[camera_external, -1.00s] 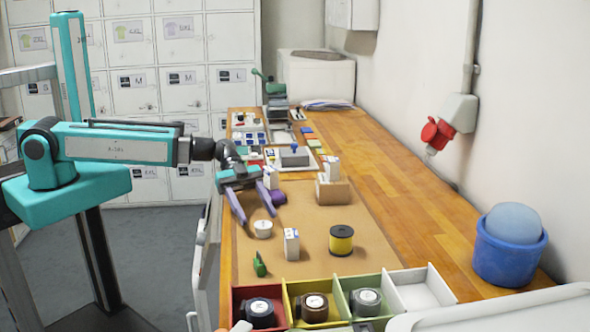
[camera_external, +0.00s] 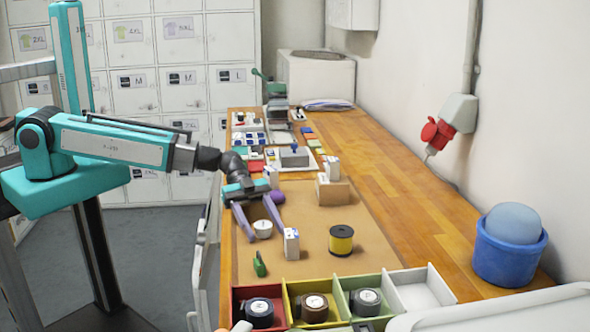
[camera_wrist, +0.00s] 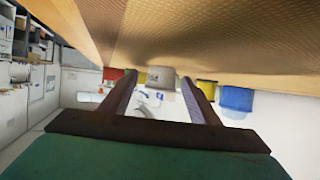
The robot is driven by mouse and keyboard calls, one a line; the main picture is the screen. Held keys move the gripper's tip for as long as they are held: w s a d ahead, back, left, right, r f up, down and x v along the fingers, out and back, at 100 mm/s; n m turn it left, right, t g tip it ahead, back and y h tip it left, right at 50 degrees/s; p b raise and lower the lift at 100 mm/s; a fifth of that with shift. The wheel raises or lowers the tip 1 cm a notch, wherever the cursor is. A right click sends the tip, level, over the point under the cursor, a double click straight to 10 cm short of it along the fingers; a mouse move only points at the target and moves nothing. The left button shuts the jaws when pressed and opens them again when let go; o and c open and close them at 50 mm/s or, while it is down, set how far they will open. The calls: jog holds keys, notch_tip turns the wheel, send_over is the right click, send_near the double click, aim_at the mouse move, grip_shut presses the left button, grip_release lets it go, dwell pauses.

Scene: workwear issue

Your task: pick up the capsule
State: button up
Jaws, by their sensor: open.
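A small pale, short round piece (camera_external: 263,227), likely the capsule, stands on the brown mat. It also shows in the wrist view (camera_wrist: 161,76), which is upside down. My gripper (camera_external: 267,235) is open, its two purple fingers slanting down toward the mat. In both views the pale piece appears between the fingertips, with none of its surface visibly gripped. Whether either finger touches it I cannot tell. In the wrist view the fingers (camera_wrist: 160,82) are spread around it.
A white box (camera_external: 291,243) stands just right and nearer. A purple round thing (camera_external: 278,197) lies behind the right finger. A yellow-black spool (camera_external: 341,240) and a green item (camera_external: 260,265) stand on the mat (camera_external: 310,220). Coloured bins (camera_external: 284,287) line the front edge.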

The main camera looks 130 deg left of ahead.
aim_at(263, 224)
jog(key=shift+c, duration=0.5)
jog(key=c, duration=1)
jog(key=shift+r, duration=0.2)
jog(key=shift+r+b, duration=1.75)
jog(key=shift+r, duration=3.05)
